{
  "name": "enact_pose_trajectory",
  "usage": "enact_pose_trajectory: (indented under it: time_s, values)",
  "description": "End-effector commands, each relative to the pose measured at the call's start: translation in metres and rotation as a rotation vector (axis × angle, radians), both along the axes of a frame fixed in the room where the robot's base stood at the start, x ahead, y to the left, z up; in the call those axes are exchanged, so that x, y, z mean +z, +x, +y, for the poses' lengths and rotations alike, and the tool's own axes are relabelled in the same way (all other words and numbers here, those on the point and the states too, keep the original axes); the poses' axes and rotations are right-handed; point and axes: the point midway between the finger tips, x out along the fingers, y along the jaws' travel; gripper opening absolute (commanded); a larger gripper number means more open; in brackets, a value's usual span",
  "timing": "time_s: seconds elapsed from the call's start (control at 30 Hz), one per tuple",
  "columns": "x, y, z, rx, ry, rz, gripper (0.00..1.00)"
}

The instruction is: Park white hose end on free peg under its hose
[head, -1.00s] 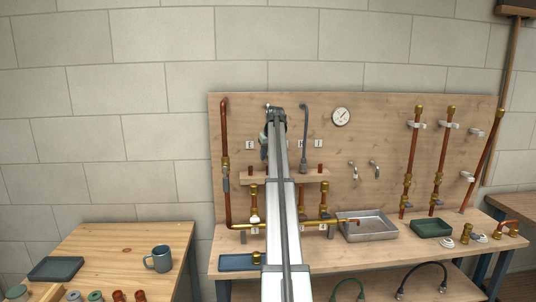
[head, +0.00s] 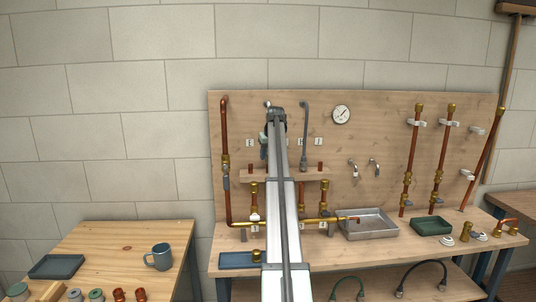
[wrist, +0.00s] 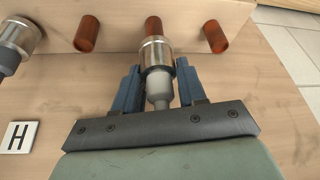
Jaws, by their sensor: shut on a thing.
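In the wrist view, my gripper (wrist: 158,75) has its two blue fingers shut on a hose end with a metal collar (wrist: 156,52) and a light grey-white sleeve (wrist: 159,90). The collar lines up with the middle copper peg (wrist: 153,26) and overlaps its near part. I cannot tell whether the collar is around the peg or only in front of it. Bare pegs stand to its left (wrist: 88,33) and right (wrist: 215,37). In the head view my arm hides the held end; pegs show on the wooden ledge (head: 309,176) either side of it.
Another metal-collared hose end (wrist: 17,38) is at the wrist view's left edge, above an H label (wrist: 16,137). In the head view a grey hose (head: 304,130) hangs right of my arm. Copper pipes (head: 225,170) and a metal tray (head: 368,226) are nearby.

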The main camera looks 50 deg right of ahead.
Motion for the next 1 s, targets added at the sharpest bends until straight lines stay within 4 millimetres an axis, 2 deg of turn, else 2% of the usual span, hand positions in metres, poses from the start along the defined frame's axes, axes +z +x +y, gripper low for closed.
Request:
enact_pose_trajectory:
  time_s: [1.0]
  values:
    - [-0.021, 0.000, 0.000, 0.000, 0.000, 0.000, 0.10]
